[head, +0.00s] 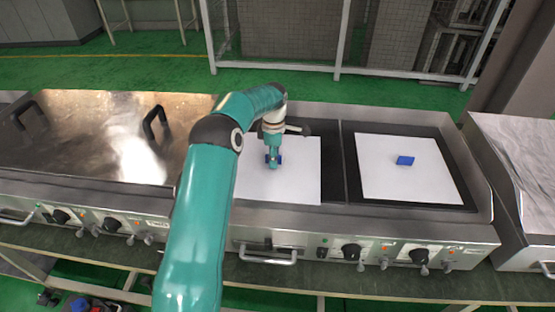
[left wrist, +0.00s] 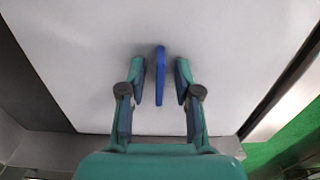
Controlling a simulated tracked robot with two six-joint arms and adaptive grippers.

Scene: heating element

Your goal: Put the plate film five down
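My left gripper (head: 273,160) points down over the left white plate film (head: 300,185), which lies flat on the left heating surface. In the left wrist view my gripper (left wrist: 161,78) is open. Its two fingers stand on either side of a thin blue handle (left wrist: 160,76), with a gap showing on both sides. The film (left wrist: 90,60) fills the area around the fingers in that view. A second white plate film (head: 420,185) lies on the right heating surface with a blue handle (head: 405,160) on top. No number shows on either film. My right gripper is not in view.
The heating unit has a front panel with knobs and a bar handle (head: 268,258). A shiny metal lid (head: 95,135) with black handles covers the unit to the left. Another metal unit (head: 520,160) stands at the right. A mesh fence (head: 290,40) stands behind.

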